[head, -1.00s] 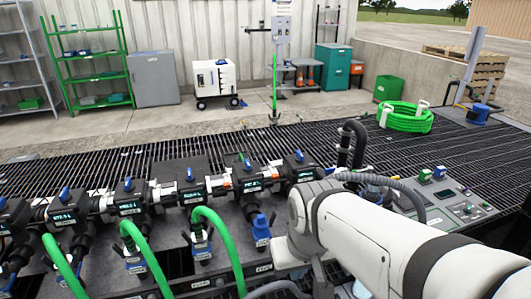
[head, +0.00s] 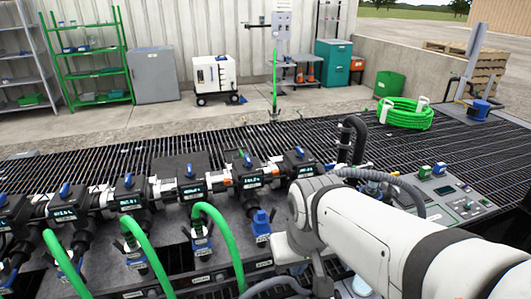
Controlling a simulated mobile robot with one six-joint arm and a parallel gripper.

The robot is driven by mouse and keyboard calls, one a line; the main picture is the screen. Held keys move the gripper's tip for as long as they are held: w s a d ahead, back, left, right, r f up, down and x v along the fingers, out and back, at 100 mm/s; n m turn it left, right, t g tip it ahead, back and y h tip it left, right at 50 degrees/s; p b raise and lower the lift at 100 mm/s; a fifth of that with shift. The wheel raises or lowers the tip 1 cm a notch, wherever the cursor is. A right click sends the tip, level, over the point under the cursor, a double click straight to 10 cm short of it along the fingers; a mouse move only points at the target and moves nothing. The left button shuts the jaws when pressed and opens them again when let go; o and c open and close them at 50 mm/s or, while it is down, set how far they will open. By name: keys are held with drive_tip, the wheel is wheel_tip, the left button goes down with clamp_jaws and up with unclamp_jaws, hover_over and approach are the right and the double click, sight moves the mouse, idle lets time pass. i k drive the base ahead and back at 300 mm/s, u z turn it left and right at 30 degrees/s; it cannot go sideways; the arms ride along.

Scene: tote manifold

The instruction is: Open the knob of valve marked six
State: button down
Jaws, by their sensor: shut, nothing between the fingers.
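A row of dark valve units with small lit displays runs across the lower left of the head view. Each has a blue knob on top. Visible knobs include the rightmost knob (head: 299,152), the knob to its left (head: 247,160), a middle knob (head: 190,171) and two more to the left (head: 128,180) (head: 65,190). The display writing is too small to read, so I cannot tell which valve is marked six. My white arm reaches in from the lower right, ending beside the right end of the row. My gripper is hidden or outside the frame.
Green hoses (head: 222,232) arch up in front of the valves. A blue fitting (head: 262,226) stands just left of my arm. A control panel (head: 450,193) with buttons lies right. A coiled green hose (head: 405,115) lies on open grating beyond.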

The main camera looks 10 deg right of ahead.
sight(300, 154)
drive_tip(key=k, duration=1.2)
drive_tip(key=z, duration=0.55)
drive_tip(key=i, duration=1.55)
drive_tip(key=u, duration=0.7)
